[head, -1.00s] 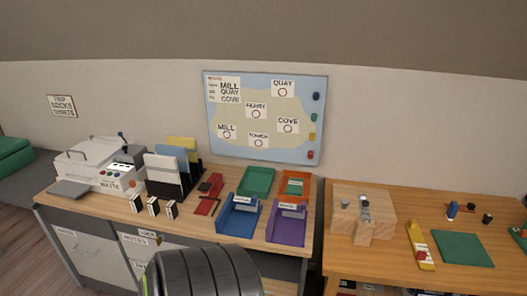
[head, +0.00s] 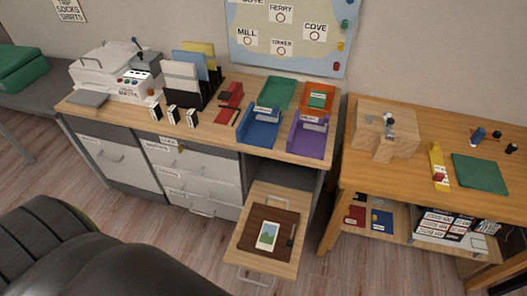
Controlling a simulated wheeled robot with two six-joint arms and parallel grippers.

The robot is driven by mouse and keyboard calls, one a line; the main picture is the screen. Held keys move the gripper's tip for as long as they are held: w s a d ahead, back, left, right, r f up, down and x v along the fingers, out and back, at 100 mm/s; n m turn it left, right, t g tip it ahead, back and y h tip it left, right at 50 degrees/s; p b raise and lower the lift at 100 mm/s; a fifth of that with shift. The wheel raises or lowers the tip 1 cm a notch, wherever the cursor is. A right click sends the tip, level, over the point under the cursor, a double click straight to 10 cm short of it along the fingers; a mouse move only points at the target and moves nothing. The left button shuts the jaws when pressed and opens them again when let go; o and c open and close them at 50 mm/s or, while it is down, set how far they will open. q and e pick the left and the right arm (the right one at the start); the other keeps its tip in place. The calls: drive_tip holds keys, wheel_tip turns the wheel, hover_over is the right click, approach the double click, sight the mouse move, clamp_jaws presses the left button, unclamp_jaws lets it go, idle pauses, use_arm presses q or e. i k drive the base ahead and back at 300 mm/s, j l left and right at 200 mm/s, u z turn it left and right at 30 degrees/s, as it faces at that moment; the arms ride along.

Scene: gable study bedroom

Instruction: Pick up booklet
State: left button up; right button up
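No thing is clearly marked as the booklet. A red booklet-like item (head: 355,215) and a blue booklet-like item (head: 381,221) lie side by side on the shelf under the right table. A card with a green picture (head: 268,235) lies on a dark brown board on the pulled-out wooden surface below the desk. An orange tray (head: 318,96) on the desk holds a flat green item. Neither of my grippers shows in the head view.
The desk (head: 215,133) carries a white machine (head: 115,72), a file rack (head: 190,85), a blue tray (head: 259,128) and a purple tray (head: 309,138). A dark grey chair (head: 60,250) fills the lower left. White-labelled boxes (head: 452,228) stand on the right table's shelf.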

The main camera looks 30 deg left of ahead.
sight(269, 232)
drive_tip(key=u, duration=0.85)
drive_tip(key=l, duration=0.15)
drive_tip(key=u, duration=0.05)
